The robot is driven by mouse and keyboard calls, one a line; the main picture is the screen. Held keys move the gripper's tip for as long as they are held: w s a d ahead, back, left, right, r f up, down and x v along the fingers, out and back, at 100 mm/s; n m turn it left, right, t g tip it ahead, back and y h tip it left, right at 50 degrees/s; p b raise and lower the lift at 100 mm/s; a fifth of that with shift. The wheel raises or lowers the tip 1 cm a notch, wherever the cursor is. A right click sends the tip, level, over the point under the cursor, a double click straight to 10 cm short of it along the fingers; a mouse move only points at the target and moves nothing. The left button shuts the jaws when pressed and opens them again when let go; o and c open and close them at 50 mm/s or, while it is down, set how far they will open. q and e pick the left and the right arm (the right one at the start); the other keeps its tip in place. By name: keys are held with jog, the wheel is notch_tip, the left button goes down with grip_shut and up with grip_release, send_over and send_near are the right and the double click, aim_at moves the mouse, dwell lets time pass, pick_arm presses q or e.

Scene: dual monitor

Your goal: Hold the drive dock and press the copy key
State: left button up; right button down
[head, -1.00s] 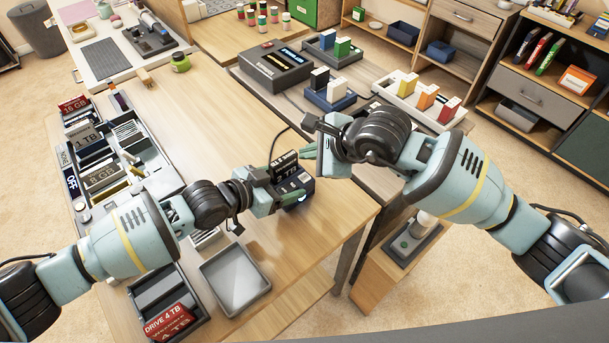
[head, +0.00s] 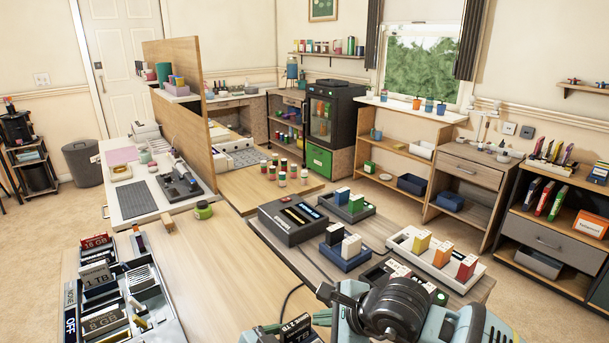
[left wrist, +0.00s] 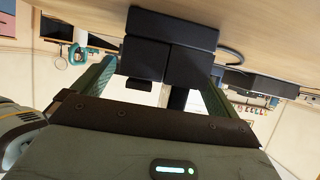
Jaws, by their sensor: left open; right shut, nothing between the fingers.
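The drive dock, a dark block, is at the bottom edge of the head view, mostly cut off; a black drive labelled 2 TB (head: 297,329) stands up from it. In the left wrist view the dark dock (left wrist: 170,28) lies between the two green fingers of my left gripper (left wrist: 155,70), which is open around it. Whether the fingers touch it I cannot tell. My right gripper (head: 326,293) is shut and empty, just above and right of the drive in the picture. The copy key is not visible.
A grey organiser (head: 150,302) with drives and labels stands at the left. Beyond the dock, a dark mat carries a black device (head: 292,221), blue and white trays (head: 347,262) and coloured blocks. Bare wooden tabletop (head: 200,260) lies between. A cable runs behind the dock.

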pick_arm(q)
jog(key=shift+a, duration=0.1)
jog(key=v, duration=1.2)
pick_arm(e)
jog(key=shift+d, duration=0.1)
